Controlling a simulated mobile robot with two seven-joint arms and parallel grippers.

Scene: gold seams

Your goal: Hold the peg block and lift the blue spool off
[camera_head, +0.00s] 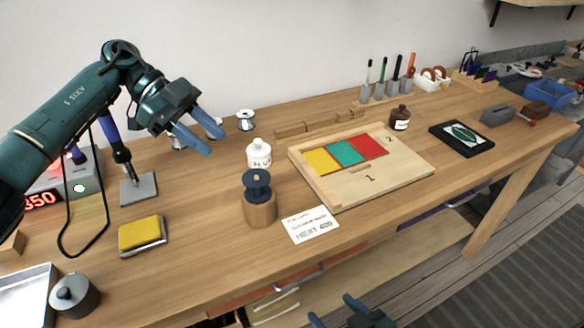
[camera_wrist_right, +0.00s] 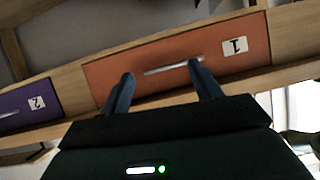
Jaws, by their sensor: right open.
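The peg block (camera_head: 260,209) is a round wooden block standing upright on the bench near its front edge. The dark blue spool (camera_head: 257,183) sits on top of it; the peg inside is hidden. My left gripper (camera_head: 203,143) is in the air to the upper left of the spool, fingers apart and empty. My right gripper (camera_head: 335,311) is low in front of the bench, below the top, at the bottom of the head view. In the right wrist view its fingers (camera_wrist_right: 160,85) are open and empty, facing an orange drawer front.
A white flux bottle (camera_head: 259,154) stands just behind the spool. A white card (camera_head: 311,225) lies right of the block, and a wooden board (camera_head: 405,171) with coloured panels lies beyond. A yellow sponge (camera_head: 142,232) is to the left. The orange drawer (camera_wrist_right: 240,55) has a metal handle.

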